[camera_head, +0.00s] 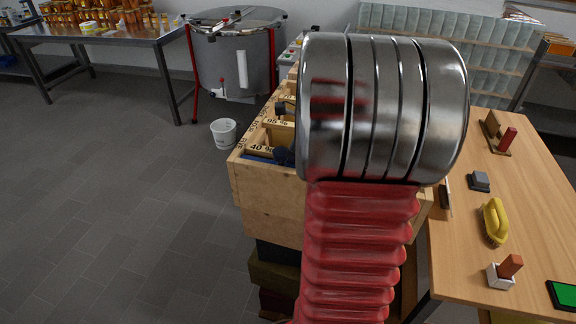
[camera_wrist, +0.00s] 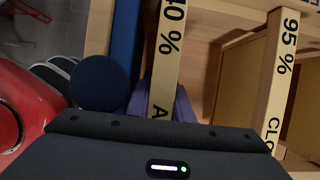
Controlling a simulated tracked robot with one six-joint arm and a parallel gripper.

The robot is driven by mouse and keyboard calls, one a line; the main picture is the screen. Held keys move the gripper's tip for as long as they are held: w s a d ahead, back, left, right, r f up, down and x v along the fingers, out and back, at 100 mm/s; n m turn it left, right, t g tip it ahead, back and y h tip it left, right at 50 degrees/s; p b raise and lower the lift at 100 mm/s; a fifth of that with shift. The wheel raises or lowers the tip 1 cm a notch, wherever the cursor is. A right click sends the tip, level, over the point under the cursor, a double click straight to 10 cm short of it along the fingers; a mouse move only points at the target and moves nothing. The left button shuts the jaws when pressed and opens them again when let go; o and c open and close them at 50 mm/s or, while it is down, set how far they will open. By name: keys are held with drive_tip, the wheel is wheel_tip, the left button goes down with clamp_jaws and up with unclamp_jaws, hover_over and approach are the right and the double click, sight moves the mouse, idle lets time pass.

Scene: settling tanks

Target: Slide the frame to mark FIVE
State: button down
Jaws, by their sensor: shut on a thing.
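A pale wooden bar lettered "40 %" (camera_wrist: 167,60) runs down the wrist view, apparently the top of a frame in an open wooden box (camera_head: 268,205). In the head view its lettered bar (camera_head: 264,149) lies near the box's front end. My gripper (camera_wrist: 161,108) is at this bar, with purple-blue pieces, seemingly its fingers, on both sides; it appears shut on the bar. My gripper's dark body hides the bar's lower end. A second bar, "95 %" (camera_wrist: 283,60), stands apart to the right. A blue panel (camera_wrist: 125,40) lies left of the first bar. No mark FIVE is readable.
My metal and red arm hides much of the box in the head view. Right of it a wooden table (camera_head: 460,245) holds a yellow brush (camera_head: 495,222) and small blocks. A white bucket (camera_head: 224,133) and steel drum (camera_head: 240,60) stand beyond. The left floor is clear.

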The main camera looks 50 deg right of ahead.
drive_tip(key=shift+s+a+f, duration=0.1)
drive_tip(key=shift+a+f, duration=0.1)
drive_tip(key=shift+a, duration=0.05)
idle(0.4)
drive_tip(key=c, duration=1.5)
unclamp_jaws()
drive_tip(key=shift+s+d+r, duration=0.1)
drive_tip(key=shift+r, duration=0.35)
drive_tip(key=v, duration=1.3)
drive_tip(key=shift+d+r, duration=0.1)
drive_tip(key=shift+d, duration=0.05)
drive_tip(key=shift+s, duration=0.1)
